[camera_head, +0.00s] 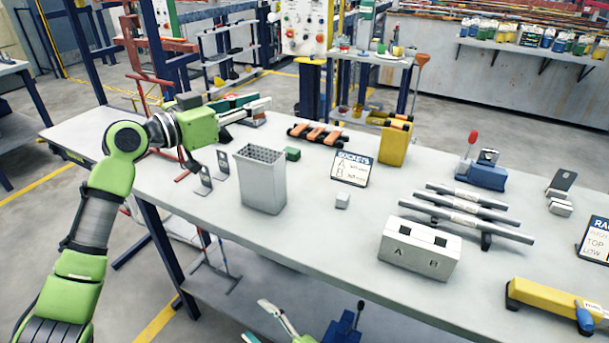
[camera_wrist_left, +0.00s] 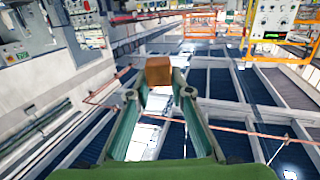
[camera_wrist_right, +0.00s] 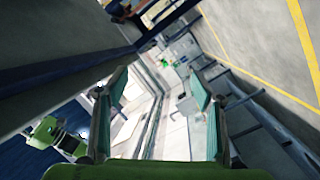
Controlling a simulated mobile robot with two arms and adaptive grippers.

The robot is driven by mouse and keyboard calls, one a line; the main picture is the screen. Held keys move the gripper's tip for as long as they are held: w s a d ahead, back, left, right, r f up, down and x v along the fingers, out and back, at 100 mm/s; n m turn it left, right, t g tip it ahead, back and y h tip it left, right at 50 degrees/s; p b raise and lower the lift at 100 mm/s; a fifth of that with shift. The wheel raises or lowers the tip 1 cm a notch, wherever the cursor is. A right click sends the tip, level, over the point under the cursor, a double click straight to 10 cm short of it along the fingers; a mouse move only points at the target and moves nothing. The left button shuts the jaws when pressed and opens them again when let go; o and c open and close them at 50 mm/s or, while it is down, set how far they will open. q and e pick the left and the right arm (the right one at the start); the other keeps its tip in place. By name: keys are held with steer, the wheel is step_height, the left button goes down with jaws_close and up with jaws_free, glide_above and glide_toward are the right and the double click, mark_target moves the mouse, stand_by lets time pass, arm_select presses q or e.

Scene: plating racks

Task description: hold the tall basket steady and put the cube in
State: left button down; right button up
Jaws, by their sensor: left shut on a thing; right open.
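The tall grey basket (camera_head: 262,185) stands upright on the workbench, left of its middle, with its open top showing a perforated pattern. My left gripper (camera_head: 264,104) is above the bench, beyond the basket and apart from it. In the left wrist view its fingers are shut on a brown cube (camera_wrist_left: 158,71) at their tips. In the head view I cannot make the cube out clearly. My right gripper (camera_head: 262,322) is low at the bottom edge, in front of the bench and away from the basket. Its fingers are open and empty in the right wrist view (camera_wrist_right: 160,90).
A green block (camera_head: 292,154) and a small pale cube (camera_head: 342,201) lie right of the basket. A sign (camera_head: 352,168), a white two-slot block (camera_head: 419,249) and grey bars (camera_head: 470,205) stand farther right. Small metal brackets (camera_head: 204,180) stand left of the basket.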

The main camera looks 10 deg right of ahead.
steer(key=s+a+r+n+g+y, duration=0.1)
steer(key=a+r+n+g+y, duration=0.25)
steer(key=r, duration=0.65)
steer(key=s+a+r+n+y, duration=0.1)
steer(key=a+r+n+y, duration=0.2)
steer(key=r+n+y, duration=0.5)
steer(key=s+a+r+n+g+y, duration=0.1)
steer(key=a+r+n+g, duration=0.15)
steer(key=r, duration=0.95)
steer(key=w+d+r+n+g+y, duration=0.15)
steer(key=r+n+g, duration=0.45)
steer(key=r, duration=0.8)
steer(key=w+d+r+n+g+y, duration=0.15)
steer(key=r+n+g, duration=0.45)
steer(key=r, duration=0.9)
steer(key=w+d+r+t+h, duration=0.2)
steer(key=w+d+t, duration=0.35)
steer(key=d, duration=0.65)
steer(key=n+t+h, duration=0.3)
steer(key=t+h, duration=0.5)
steer(key=h, duration=0.5)
glide_toward(262, 174)
steer(key=w+d+f, duration=0.1)
steer(key=w+f, duration=0.1)
steer(key=w, duration=0.1)
steer(key=shift+w+g, duration=0.15)
steer(key=shift+g, duration=0.1)
steer(key=x, duration=1.1)
steer(key=shift+w+a+f, duration=0.15)
steer(key=shift+f, duration=0.05)
